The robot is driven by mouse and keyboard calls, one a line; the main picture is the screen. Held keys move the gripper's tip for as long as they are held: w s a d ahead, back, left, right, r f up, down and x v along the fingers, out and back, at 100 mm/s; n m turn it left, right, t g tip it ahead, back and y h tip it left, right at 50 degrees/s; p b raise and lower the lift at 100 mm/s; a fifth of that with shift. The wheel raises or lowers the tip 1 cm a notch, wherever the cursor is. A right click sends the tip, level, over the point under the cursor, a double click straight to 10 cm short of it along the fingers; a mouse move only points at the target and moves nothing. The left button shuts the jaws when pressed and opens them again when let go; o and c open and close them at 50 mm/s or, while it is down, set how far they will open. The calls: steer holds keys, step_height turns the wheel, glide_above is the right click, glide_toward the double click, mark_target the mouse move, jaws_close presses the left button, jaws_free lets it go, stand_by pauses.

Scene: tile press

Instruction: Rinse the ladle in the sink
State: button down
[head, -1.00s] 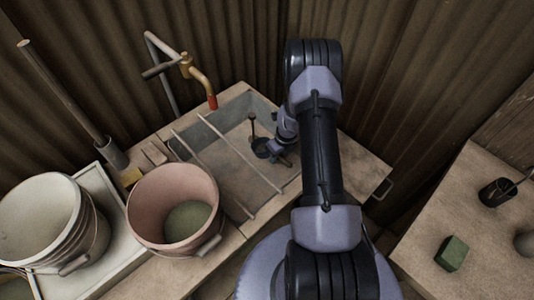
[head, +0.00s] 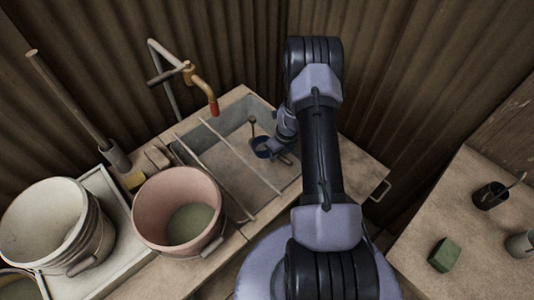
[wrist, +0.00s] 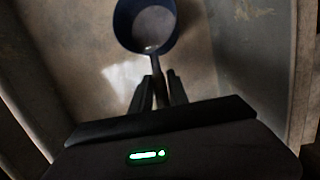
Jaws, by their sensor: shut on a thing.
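The ladle (head: 262,153) has a dark blue round bowl and is low inside the sink basin (head: 232,165). In the wrist view the open bowl of the ladle (wrist: 147,28) faces the camera, and its short visible handle runs back between my fingers. My gripper (wrist: 160,92) is shut on that handle. In the head view my gripper (head: 281,153) is just right of the bowl, partly hidden by my arm. The tap (head: 205,90) has a brass spout with a red tip, left of and behind the ladle. No water stream shows.
Two thin rails (head: 222,168) cross the sink. A thin upright rod (head: 252,128) stands beside the bowl. A pink bucket (head: 150,205) and a white bucket (head: 25,225) stand left.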

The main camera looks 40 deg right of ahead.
step_height(320, 180, up, 19)
steer(key=p, duration=1.5)
steer(key=shift+p, duration=0.3)
stand_by(1.6)
step_height(320, 180, up, 4)
steer(key=p, duration=0.3)
steer(key=shift+f, duration=0.1)
stand_by(0.6)
